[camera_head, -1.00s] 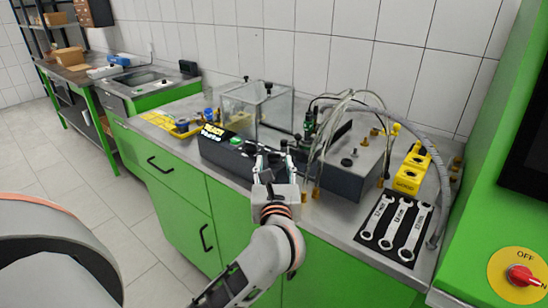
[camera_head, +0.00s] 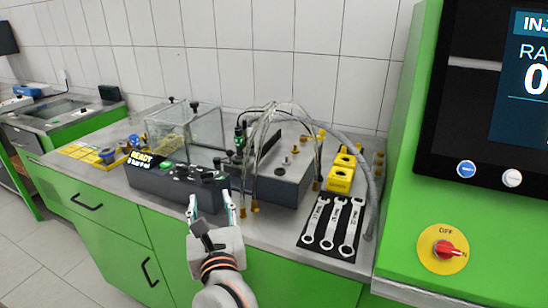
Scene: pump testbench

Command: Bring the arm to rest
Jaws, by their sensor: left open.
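My left arm reaches up from the bottom middle. My left gripper (camera_head: 209,208) is open, with its two fingers apart and nothing seen between them. It is at the front edge of the workbench (camera_head: 273,229), in front of the dark control box (camera_head: 170,185) whose small display reads READY. From this view I cannot tell whether the fingertips touch the box. My right gripper is not in view.
A glass tank (camera_head: 206,131) stands behind the box. A grey pump unit (camera_head: 277,178) with clear hoses is right of it. Several wrenches lie on a black mat (camera_head: 333,224). A green cabinet (camera_head: 412,205) with a red rotary switch (camera_head: 445,249) and screen (camera_head: 500,80) borders the right.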

